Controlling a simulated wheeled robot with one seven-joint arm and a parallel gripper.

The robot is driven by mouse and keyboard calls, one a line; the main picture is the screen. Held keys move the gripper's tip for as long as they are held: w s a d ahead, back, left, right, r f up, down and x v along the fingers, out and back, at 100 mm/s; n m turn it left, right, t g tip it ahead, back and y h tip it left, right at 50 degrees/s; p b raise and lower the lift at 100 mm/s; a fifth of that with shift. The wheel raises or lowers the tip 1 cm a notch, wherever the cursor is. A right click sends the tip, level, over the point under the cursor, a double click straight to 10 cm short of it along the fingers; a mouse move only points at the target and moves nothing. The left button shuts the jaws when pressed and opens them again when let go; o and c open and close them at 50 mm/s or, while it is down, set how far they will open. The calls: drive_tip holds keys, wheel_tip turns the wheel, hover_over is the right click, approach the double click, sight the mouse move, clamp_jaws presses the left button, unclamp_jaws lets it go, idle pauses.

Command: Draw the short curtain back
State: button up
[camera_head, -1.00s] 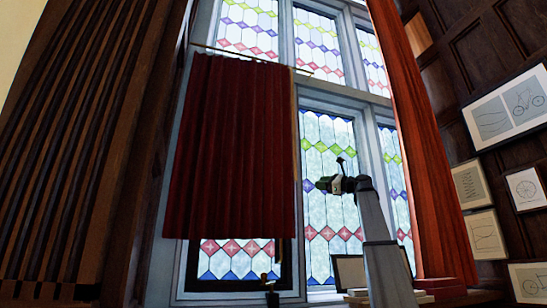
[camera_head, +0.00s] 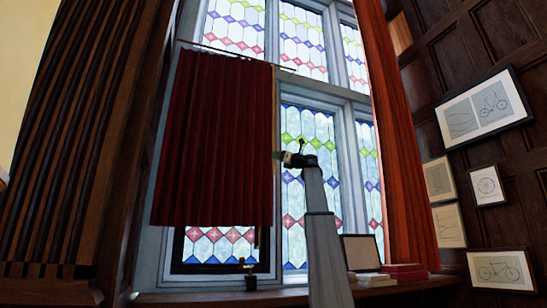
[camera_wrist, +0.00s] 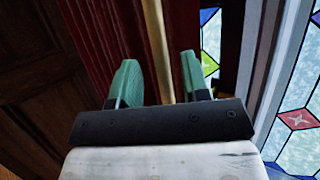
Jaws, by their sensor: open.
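The short curtain (camera_head: 215,140) is dark red and hangs in folds from a thin rod (camera_head: 235,55) across the left window panel. It covers most of that panel. A slim brass-coloured wand (camera_wrist: 153,25) hangs along the curtain's right edge. My gripper (camera_head: 279,155) is at that right edge, about mid-height on the curtain. In the wrist view my gripper (camera_wrist: 158,70) is open, with its two green fingers on either side of the wand. Both fingers look apart from the wand. The curtain's folds (camera_wrist: 95,35) are left of the fingers.
A long orange-red curtain (camera_head: 400,150) hangs at the right of the window. Framed drawings (camera_head: 483,106) hang on the right wall. Dark wood panelling stands at left.

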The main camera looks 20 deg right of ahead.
drive_tip(key=shift+x, duration=1.7)
clamp_jaws()
drive_tip(key=shift+w+a, duration=0.1)
drive_tip(key=shift+w, duration=0.05)
